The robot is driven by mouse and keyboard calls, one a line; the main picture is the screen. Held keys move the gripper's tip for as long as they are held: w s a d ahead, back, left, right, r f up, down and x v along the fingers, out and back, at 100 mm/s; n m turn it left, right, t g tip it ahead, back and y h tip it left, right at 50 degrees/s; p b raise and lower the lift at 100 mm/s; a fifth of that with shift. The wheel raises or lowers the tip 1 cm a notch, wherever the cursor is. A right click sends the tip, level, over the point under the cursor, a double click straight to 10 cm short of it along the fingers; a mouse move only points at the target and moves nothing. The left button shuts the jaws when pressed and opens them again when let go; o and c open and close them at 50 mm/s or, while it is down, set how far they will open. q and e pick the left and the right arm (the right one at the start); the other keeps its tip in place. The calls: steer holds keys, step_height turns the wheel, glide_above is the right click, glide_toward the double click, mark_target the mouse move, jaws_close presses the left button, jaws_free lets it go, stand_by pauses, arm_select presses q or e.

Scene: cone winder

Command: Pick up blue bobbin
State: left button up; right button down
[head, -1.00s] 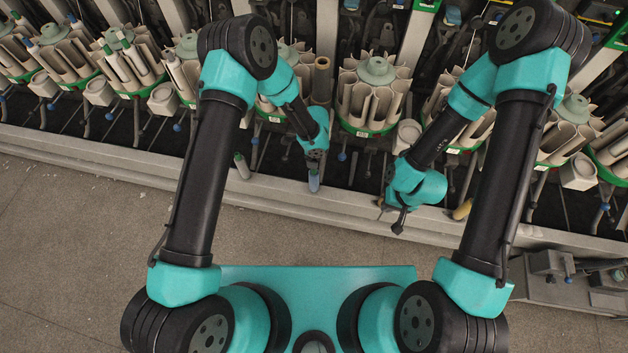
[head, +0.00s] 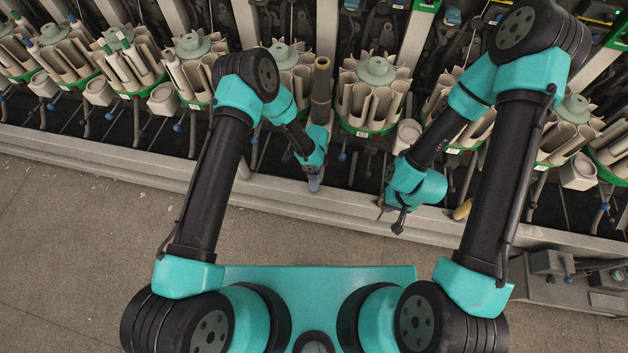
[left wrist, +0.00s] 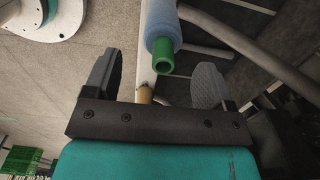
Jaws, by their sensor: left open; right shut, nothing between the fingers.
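The blue bobbin (left wrist: 162,28) shows in the left wrist view with its green end (left wrist: 163,58) toward me, ahead of and between the open fingers of my left gripper (left wrist: 155,82). The fingers do not appear to touch it. In the head view only a little of the blue bobbin (head: 314,186) shows at the ledge, just below my left gripper (head: 311,176), which hides the rest. My right gripper (head: 392,215) is shut and empty above the ledge, to the right of the bobbin.
The winder's grey ledge (head: 270,194) runs across the front of the machine. A yellow bobbin (head: 462,209) lies at the ledge right of my right gripper. Round bobbin magazines (head: 374,95) stand in a row behind. The floor (head: 70,230) in front is clear.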

arm_select(q)
step_height(320, 180, down, 5)
steer(key=shift+w, duration=0.15)
stand_by(0.5)
steer(key=c, duration=0.9)
steer(key=shift+r, duration=1.8)
steer(key=shift+s, duration=0.65)
steer(key=s, duration=0.5)
steer(key=s+r, duration=0.1)
steer(key=s, duration=0.8)
steer(key=shift+s+r, duration=0.2)
steer(key=shift+s, duration=0.2)
